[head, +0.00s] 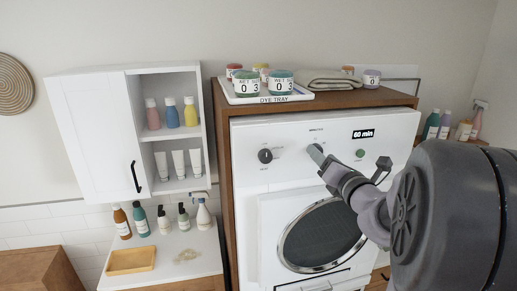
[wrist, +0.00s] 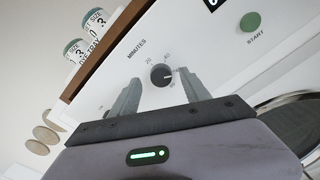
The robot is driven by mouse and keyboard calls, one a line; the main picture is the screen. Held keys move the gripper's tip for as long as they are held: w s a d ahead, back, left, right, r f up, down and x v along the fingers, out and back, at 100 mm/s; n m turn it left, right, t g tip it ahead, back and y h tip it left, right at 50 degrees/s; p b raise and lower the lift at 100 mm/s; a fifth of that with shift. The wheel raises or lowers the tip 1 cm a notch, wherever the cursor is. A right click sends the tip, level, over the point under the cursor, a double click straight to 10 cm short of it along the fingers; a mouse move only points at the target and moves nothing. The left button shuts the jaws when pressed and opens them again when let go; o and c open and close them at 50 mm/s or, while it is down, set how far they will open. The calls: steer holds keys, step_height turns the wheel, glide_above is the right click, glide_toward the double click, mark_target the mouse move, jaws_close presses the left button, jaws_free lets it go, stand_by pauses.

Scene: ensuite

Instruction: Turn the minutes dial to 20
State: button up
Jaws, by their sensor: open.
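The minutes dial (wrist: 160,74) is a round dark knob on the white machine panel, under the MINUTES label in the wrist view. Numbers including 20 and 40 are printed around it. Its light pointer mark seems to face right, towards the lowest number on the right, which is hard to read. The display (head: 363,134) reads 60 min. My gripper (wrist: 159,75) is open, with one finger on either side of the dial as seen; contact cannot be told. In the head view my gripper (head: 318,156) is at the panel and largely hides the dial.
A second dark dial (head: 265,156) is left on the panel, and a green START button (head: 360,153) is right of the minutes dial. The round door (head: 322,238) is below. A dye tray (head: 240,98) with jars stands on top. A white cabinet (head: 100,140) is left.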

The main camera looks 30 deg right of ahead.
steer(key=shift+x, duration=1)
jaws_close()
